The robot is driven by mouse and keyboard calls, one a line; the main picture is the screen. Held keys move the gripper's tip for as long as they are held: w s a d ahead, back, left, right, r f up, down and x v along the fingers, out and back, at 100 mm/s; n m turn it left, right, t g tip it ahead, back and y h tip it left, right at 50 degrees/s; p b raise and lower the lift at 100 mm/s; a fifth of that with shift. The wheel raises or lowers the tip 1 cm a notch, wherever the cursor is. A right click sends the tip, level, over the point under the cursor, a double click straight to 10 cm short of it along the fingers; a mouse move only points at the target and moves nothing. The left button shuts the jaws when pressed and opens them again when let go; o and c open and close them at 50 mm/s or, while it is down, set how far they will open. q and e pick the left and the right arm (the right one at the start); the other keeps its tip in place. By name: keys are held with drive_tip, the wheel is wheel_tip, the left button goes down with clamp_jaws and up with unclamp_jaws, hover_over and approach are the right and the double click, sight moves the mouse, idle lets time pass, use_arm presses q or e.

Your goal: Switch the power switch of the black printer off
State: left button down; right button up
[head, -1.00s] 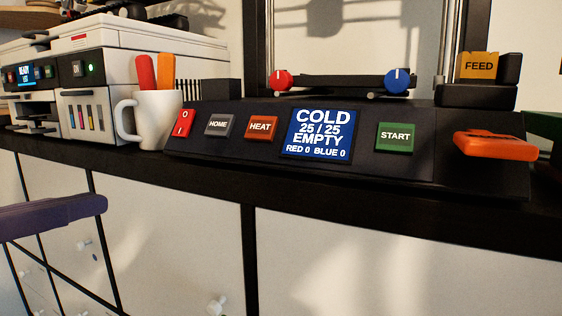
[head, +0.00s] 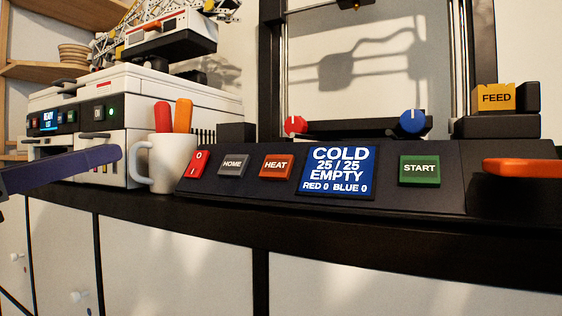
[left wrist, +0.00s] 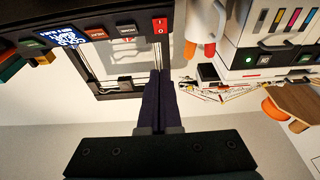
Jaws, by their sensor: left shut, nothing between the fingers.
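The black printer's dark front panel (head: 420,200) runs along the shelf at the centre and right of the head view. Its power switch (head: 197,164), a red rocker marked O above I, sits at the panel's left end, beside the mug. I cannot tell which side is pressed. The switch also shows in the left wrist view (left wrist: 160,26), above my fingertips in the picture. My left gripper (head: 120,153) reaches in from the left, shut and empty, in front of the white printer and left of the mug, apart from the switch. My right gripper is not in view.
A white mug (head: 172,160) with red and orange handles stands just left of the switch. The white printer (head: 165,95) is behind it. HOME (head: 232,164), HEAT (head: 276,167) and START (head: 419,170) buttons and a screen (head: 337,171) reading COLD share the panel.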

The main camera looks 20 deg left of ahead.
sight(197, 164)
use_arm(q)
drive_tip(key=shift+w+d+b, duration=0.15)
drive_tip(key=shift+w+b, duration=0.65)
drive_tip(key=shift+w, duration=1.15)
drive_tip(key=shift+w+d+b, duration=0.2)
drive_tip(key=shift+w+b, duration=0.55)
drive_tip(key=shift+w, duration=1.25)
drive_tip(key=shift+w+d+b, duration=0.15)
drive_tip(key=shift+w+b, duration=0.65)
drive_tip(key=shift+w, duration=1.15)
drive_tip(key=shift+r, duration=0.1)
